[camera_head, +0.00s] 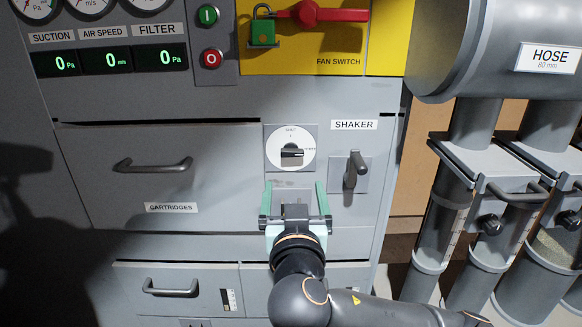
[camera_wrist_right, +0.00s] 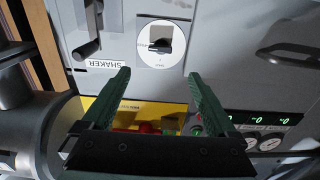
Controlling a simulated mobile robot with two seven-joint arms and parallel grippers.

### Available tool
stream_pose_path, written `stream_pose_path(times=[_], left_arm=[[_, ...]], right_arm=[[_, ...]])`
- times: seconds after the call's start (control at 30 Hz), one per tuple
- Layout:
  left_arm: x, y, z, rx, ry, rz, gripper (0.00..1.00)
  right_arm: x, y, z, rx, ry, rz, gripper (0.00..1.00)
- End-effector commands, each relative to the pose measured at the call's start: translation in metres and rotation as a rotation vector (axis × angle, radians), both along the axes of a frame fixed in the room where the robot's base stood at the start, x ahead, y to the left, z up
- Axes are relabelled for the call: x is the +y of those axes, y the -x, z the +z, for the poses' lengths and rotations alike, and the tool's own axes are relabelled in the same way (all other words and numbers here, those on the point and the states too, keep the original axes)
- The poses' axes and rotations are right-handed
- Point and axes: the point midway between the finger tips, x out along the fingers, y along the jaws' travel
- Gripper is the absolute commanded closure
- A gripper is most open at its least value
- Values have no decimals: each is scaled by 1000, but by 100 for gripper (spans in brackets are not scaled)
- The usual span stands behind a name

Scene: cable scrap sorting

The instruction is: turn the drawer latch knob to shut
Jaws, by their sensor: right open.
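The drawer latch knob (camera_head: 291,151) is a dark bar on a round white dial (camera_head: 283,137) marked SHUT at its top. The bar lies roughly horizontal, across from the SHUT mark. The knob also shows in the right wrist view (camera_wrist_right: 161,44), above the gap between the fingers. My right gripper (camera_head: 294,187) is open and empty, just below the dial in the head view. Its two green fingers are apart and do not appear to touch the knob. My left gripper is not in view.
The shaker handle (camera_head: 355,168) sticks out right of the dial. A drawer handle (camera_head: 152,165) is at the left. Above are a red fan switch (camera_head: 310,13) with a green padlock (camera_head: 264,30) and start and stop buttons (camera_head: 209,37). Hose canisters (camera_head: 490,215) stand at the right.

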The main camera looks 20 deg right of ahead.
Motion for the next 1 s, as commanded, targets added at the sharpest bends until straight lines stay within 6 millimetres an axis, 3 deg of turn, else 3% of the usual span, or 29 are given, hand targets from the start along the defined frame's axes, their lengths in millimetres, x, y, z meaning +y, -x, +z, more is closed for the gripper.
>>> stream_pose_path(times=[0.5, 0.7, 1.0], left_arm=[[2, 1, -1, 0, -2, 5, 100], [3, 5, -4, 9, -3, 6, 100], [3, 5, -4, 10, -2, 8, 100]], right_arm=[[-28, -92, 0, 3, 3, -4, 7], [-32, -110, 0, 5, 2, -1, 7], [-33, -115, -1, 4, 1, 1, 7]])
